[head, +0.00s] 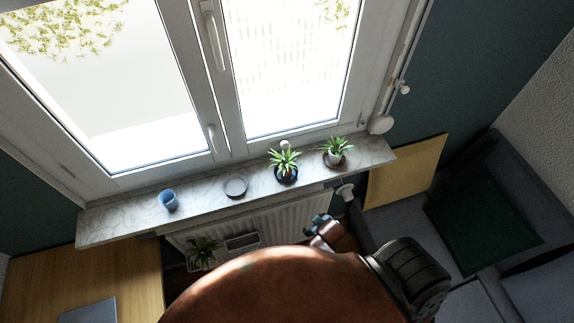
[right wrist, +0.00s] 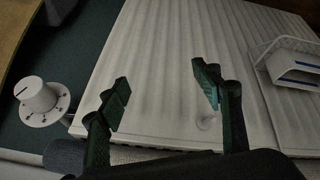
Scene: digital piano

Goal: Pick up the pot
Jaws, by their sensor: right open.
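A small empty-looking blue pot (head: 168,201) stands on the left part of the marble window sill (head: 130,218). A plant in a dark blue pot (head: 287,175) stands right of the middle, and another plant in a pale pot (head: 336,158) stands on a saucer near the right end. An empty grey saucer (head: 236,187) lies between the blue pot and the plants. My right gripper (head: 318,221) is below the sill's front edge, apart from all the pots. In the right wrist view its fingers (right wrist: 164,92) are open with nothing between them. My left gripper is not in view.
A white ribbed radiator (head: 270,223) is under the sill and fills the right wrist view behind the fingers. Its knob (right wrist: 38,98) is to the left there. A wooden desk (head: 120,275) is at left, a sofa at right.

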